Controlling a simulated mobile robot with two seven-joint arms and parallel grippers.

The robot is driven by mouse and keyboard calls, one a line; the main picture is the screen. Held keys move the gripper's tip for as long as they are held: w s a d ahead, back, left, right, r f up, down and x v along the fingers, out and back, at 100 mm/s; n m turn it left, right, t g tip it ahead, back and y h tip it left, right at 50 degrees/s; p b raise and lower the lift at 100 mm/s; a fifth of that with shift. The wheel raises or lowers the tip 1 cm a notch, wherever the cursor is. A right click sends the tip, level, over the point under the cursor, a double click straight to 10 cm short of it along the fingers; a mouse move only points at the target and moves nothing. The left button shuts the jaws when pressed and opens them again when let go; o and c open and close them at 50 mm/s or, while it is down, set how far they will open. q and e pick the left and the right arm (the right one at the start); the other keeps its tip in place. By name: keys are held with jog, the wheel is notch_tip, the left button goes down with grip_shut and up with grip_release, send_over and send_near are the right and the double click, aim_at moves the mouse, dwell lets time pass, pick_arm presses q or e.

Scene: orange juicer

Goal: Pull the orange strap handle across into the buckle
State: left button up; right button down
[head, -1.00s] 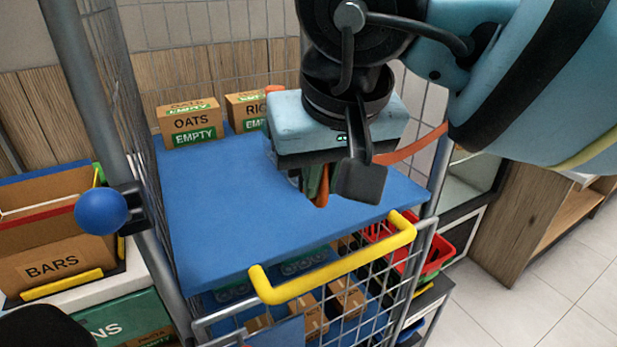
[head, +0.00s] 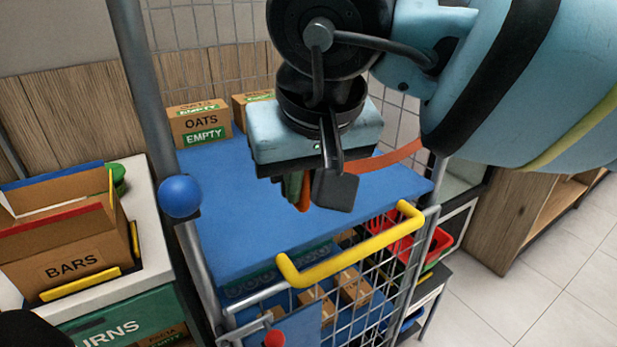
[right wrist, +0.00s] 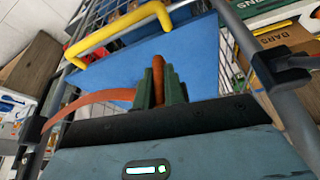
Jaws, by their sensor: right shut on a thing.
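The orange strap (head: 385,158) runs from the right post of the roll cage to my right gripper (head: 305,188), above the blue shelf. My right gripper is shut on the orange strap handle (head: 303,195); the handle also sticks up between the green fingers in the right wrist view (right wrist: 158,75). The handle is apart from the left post. A black fitting (right wrist: 282,66), perhaps the buckle, sits on the post at the right of the right wrist view. In the head view a blue ball (head: 180,196) shows at the left post. My left gripper is not in view.
The blue shelf (head: 225,240) is clear in front of boxes marked OATS (head: 199,124). A yellow handle bar (head: 350,252) tops the front mesh gate. A BARS box (head: 72,262) stands on a white counter at left. A red basket (head: 400,245) is at right.

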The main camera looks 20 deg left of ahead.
jog(key=shift+a+r, duration=0.1)
jog(key=shift+r, duration=0.35)
jog(key=c, duration=1.8)
grip_release()
jog(key=shift+w, duration=0.1)
jog(key=o, duration=0.3)
jog(key=shift+a+f, duration=0.2)
jog(key=shift+f, duration=0.1)
jog(key=shift+d, duration=0.1)
